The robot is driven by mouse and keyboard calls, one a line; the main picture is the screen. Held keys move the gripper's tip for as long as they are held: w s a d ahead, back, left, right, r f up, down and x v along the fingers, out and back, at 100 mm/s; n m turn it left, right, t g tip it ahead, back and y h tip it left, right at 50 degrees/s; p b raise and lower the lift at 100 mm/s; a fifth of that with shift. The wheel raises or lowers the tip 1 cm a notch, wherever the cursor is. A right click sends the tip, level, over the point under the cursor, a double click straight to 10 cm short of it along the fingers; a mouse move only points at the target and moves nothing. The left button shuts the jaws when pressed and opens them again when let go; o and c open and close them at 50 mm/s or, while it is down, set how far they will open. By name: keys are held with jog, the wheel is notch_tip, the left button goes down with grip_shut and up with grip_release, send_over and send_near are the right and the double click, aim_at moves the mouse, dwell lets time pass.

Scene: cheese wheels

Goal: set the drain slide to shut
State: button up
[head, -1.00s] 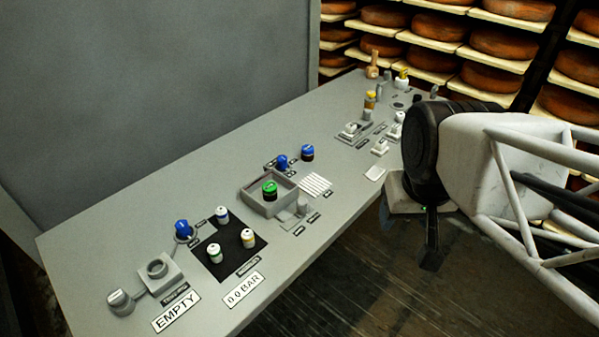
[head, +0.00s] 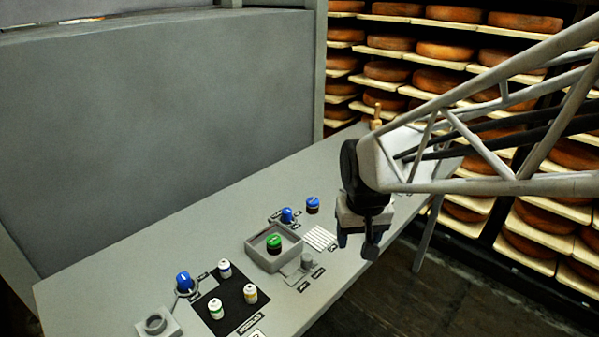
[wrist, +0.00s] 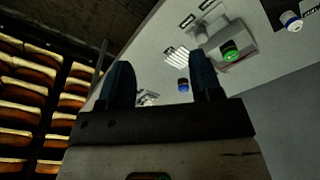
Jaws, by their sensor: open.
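A small grey slide with a raised knob (head: 307,259) sits on a flat plate near the front edge of the grey table, just right of the square tray. Two small labels lie beside it, too small to read, so I cannot tell its setting. In the wrist view the slide (wrist: 201,37) shows at the upper right, beyond the right finger. My gripper (head: 356,244) is open and empty, fingers pointing down, above the table's front edge, right of the slide and apart from it. Its two fingers also show in the wrist view (wrist: 160,65).
The square tray (head: 252,252) holds a green-capped jar (head: 274,243). White slats (head: 319,238), a blue knob (head: 287,215) and a blue-capped jar (head: 313,205) stand nearby. A black mat (head: 240,318) carries several jars.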

jog(key=n+g, duration=0.1)
send_over(307, 256)
notch_tip(307, 256, down, 12)
jog(key=shift+r, duration=0.15)
jog(key=shift+f, duration=3.9)
grip_shut()
